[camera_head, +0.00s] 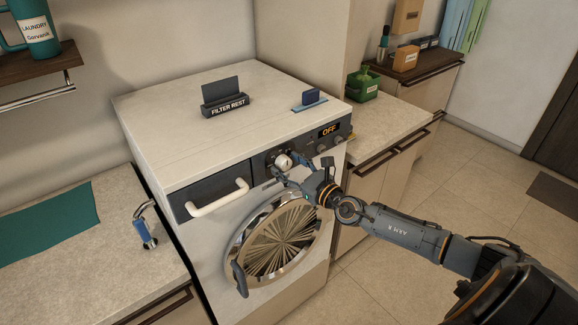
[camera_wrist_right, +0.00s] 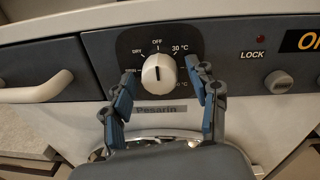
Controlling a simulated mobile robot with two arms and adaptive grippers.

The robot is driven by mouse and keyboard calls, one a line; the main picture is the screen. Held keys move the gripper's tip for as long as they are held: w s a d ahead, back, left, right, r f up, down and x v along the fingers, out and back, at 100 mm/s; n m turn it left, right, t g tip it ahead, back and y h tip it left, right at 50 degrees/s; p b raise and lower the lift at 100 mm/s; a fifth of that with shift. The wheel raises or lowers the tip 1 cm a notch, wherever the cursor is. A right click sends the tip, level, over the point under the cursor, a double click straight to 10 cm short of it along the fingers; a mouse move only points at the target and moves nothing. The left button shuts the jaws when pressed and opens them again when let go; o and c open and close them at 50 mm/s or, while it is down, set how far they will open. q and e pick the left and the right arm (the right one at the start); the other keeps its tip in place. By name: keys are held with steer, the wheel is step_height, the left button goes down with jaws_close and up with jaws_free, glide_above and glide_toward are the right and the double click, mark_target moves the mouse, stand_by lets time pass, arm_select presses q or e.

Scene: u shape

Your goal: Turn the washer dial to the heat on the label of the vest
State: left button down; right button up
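The washer (camera_head: 190,140) stands in the middle of the head view. Its white dial (camera_head: 283,161) is on the dark front panel. In the right wrist view the dial (camera_wrist_right: 159,73) has a dark mark pointing up toward OFF. DRY is at the upper left and 30 °C at the upper right; lower markings are partly hidden by the fingers. My right gripper (camera_wrist_right: 160,82) is open, with one finger on each side of the dial; contact is unclear. It also shows at the panel in the head view (camera_head: 291,170). The vest and its label are not in view.
The washer display (camera_head: 328,130) reads OFF. A white drawer handle (camera_head: 217,198) is left of the dial, and the round door (camera_head: 275,240) is below. A FILTER REST holder (camera_head: 225,106) stands on top.

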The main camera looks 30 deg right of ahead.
steer(key=c, duration=1)
steer(key=shift+o, duration=0.2)
